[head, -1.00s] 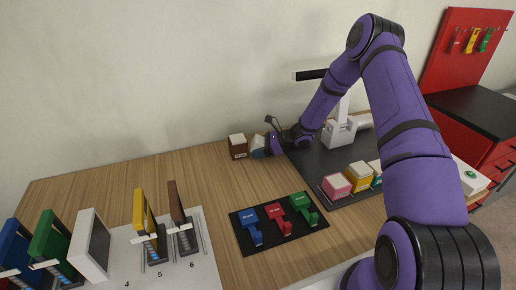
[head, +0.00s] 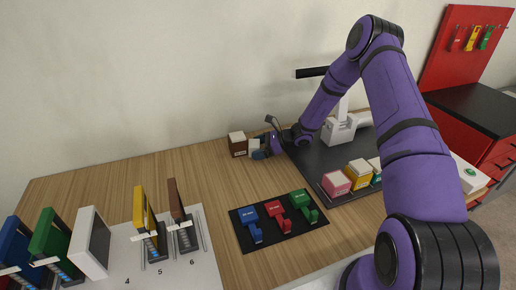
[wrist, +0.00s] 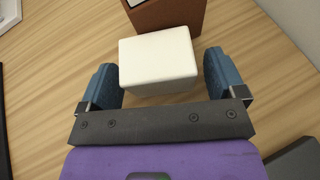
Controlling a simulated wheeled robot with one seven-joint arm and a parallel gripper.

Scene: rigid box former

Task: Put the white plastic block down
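The white plastic block (wrist: 157,62) sits between my gripper's blue fingers in the wrist view. It appears to stand on the wooden table, close beside a brown block. In the head view the white block (head: 254,145) is small and partly hidden by a finger. My gripper (wrist: 160,72) is open around it, with a narrow gap at the right finger; contact at the left finger is hard to tell. In the head view my gripper (head: 262,149) is low at the back of the table.
The brown block (head: 237,147) with a pale top stands just left of the white block. A black mat (head: 300,228) with blue, red and green pieces lies in front. A dark mat (head: 315,165) with coloured boxes is at right. The table's left middle is clear.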

